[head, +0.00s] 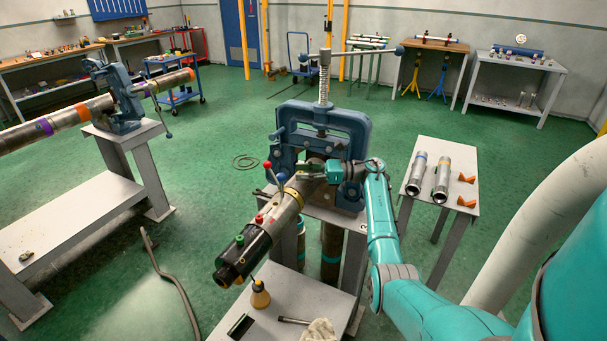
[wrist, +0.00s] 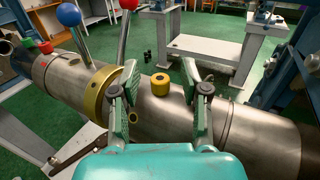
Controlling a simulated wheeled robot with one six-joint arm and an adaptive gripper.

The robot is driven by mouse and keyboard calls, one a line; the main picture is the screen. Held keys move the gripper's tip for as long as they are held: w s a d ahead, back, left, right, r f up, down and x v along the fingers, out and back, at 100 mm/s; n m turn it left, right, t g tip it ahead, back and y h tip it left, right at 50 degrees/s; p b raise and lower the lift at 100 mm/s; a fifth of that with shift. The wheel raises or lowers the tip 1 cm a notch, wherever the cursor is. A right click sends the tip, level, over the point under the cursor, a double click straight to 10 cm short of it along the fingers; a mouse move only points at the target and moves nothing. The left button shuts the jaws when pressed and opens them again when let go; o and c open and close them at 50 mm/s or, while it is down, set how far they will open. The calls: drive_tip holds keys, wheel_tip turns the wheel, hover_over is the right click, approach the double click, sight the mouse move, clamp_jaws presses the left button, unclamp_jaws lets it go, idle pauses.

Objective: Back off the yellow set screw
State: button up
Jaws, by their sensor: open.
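The yellow set screw (wrist: 160,85) is a short round yellow knob with a dark centre, standing up from the top of a steel pipe (wrist: 158,118). In the wrist view my gripper (wrist: 160,73) is open, with one green finger on each side of the screw and a gap on both sides. In the head view my gripper (head: 311,172) is over the pipe, just in front of the blue vise (head: 352,122). I cannot make out the screw in the head view.
A yellow collar (wrist: 97,92) and levers with a blue ball (wrist: 68,14) and a red ball (wrist: 129,4) stand left of my fingers. The vise frame rises close behind.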

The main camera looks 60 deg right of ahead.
wheel_tip(320, 180, up, 9)
drive_tip(key=shift+r, duration=0.2)
idle(0.5)
